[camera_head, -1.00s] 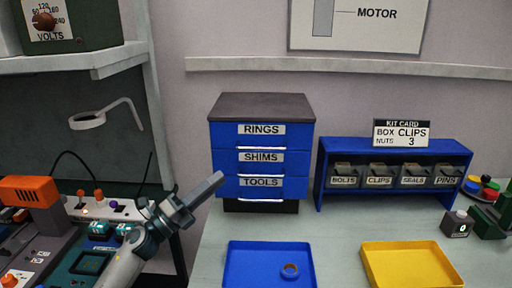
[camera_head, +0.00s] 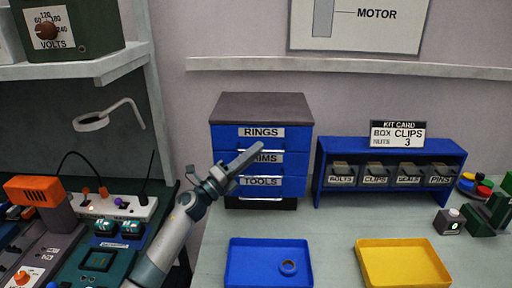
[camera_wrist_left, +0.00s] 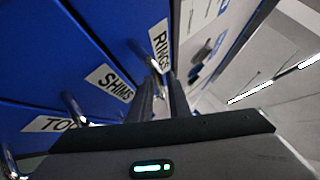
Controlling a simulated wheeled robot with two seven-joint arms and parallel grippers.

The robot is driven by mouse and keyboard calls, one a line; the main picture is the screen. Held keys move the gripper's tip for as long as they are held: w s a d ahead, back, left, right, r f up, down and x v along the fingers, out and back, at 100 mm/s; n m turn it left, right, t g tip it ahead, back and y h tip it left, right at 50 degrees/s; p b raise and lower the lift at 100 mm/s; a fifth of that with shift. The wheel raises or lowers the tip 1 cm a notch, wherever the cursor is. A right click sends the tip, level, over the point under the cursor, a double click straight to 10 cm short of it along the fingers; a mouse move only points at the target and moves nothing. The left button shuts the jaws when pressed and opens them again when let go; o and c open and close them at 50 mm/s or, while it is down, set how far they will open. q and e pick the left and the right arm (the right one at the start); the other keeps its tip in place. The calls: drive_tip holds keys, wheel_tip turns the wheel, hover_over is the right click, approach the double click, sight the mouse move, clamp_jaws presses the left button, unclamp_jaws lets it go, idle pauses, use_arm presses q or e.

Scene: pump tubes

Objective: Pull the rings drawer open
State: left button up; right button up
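The blue drawer cabinet (camera_head: 221,160) stands on the bench with a dark top. Its rings drawer (camera_head: 225,136) is the top one, labelled RINGS, and looks shut. The shims and tools drawers below are shut too. My left gripper (camera_head: 256,147) is in front of the cabinet, its tips just below the RINGS label and partly covering the SHIMS label. In the left wrist view its two dark fingers (camera_wrist_left: 162,92) show a narrow gap and point at the rings drawer handle (camera_wrist_left: 143,52). I cannot tell whether they touch the handle. My right gripper is out of view.
A blue bin rack (camera_head: 390,147) stands right of the cabinet. Electrical devices crowd the left side.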

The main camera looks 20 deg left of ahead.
use_arm(q)
drive_tip(key=shift+w+d+r, duration=0.15)
drive_tip(key=shift+w+d, duration=0.1)
drive_tip(key=shift+w, duration=0.05)
clamp_jaws()
drive_tip(key=shift+s, duration=0.1)
